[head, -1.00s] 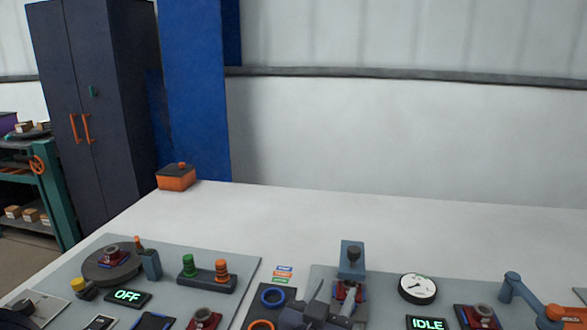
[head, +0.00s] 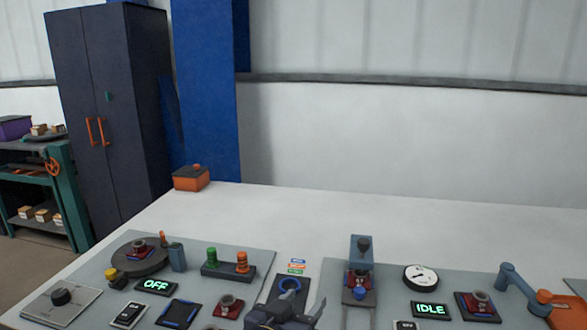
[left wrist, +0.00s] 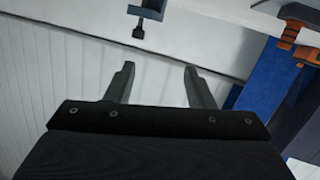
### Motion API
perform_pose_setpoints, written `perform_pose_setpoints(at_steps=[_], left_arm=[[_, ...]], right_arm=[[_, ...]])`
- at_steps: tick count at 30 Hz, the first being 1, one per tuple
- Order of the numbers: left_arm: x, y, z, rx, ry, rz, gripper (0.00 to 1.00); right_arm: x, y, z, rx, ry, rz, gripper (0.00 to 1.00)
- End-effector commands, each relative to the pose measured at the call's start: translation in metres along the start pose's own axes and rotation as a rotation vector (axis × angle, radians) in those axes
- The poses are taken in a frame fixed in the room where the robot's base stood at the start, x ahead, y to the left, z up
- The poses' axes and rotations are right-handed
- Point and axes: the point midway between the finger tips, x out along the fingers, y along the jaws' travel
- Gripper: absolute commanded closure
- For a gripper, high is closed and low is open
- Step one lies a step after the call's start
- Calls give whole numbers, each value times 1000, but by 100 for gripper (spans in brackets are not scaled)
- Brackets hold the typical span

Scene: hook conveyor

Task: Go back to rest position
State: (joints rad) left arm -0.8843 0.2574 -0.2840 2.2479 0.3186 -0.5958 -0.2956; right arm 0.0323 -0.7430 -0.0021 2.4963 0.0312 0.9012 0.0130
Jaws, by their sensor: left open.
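I cannot tell from the head view whether the gripper touches anything. My right gripper is not in view.
A grey panel with a turntable (head: 139,254), an OFF display (head: 156,286) and a knob (head: 61,297) lies left. A press-like station (head: 361,265), a gauge (head: 421,278) and an IDLE display (head: 431,309) stand right. The table's back (head: 300,220) is clear apart from an orange box (head: 191,179).

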Motion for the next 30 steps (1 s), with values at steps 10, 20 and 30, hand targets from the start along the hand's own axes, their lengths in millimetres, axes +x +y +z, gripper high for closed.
perform_pose_setpoints(at_steps=[10,20,30], left_arm=[[-84,-69,-20,-221,-252,-16,51],[-251,-102,7,-428,-632,-178,51],[-298,-98,29,-487,-762,-265,51]], right_arm=[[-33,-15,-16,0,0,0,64],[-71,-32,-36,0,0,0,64],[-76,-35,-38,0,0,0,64]])
